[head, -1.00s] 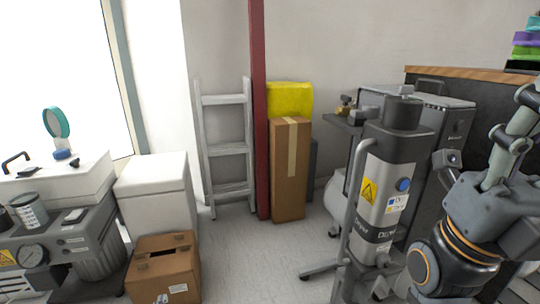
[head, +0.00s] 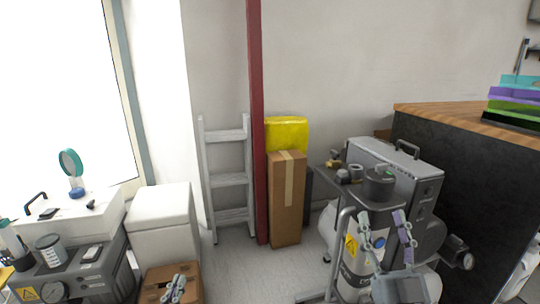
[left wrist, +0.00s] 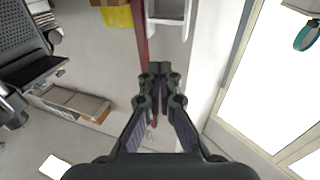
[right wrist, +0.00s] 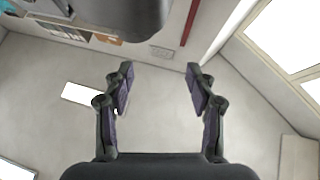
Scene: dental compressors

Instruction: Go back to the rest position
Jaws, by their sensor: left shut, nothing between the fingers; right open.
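My left gripper (head: 175,288) is at the bottom edge of the head view, in front of the open cardboard box. In the left wrist view (left wrist: 160,70) its fingertips meet with nothing between them. My right gripper (head: 383,222) points up in front of the grey dryer and hides part of its label. In the right wrist view (right wrist: 160,75) its two fingers stand wide apart with nothing between them.
A compressor unit (head: 90,277) stands at the lower left, the dryer unit (head: 378,187) at the right beside a dark wood-topped counter (head: 455,165). A cardboard box (head: 155,281), ladder (head: 228,180), red post (head: 257,120) and tall carton (head: 286,205) stand between. Some floor (head: 270,272) is clear.

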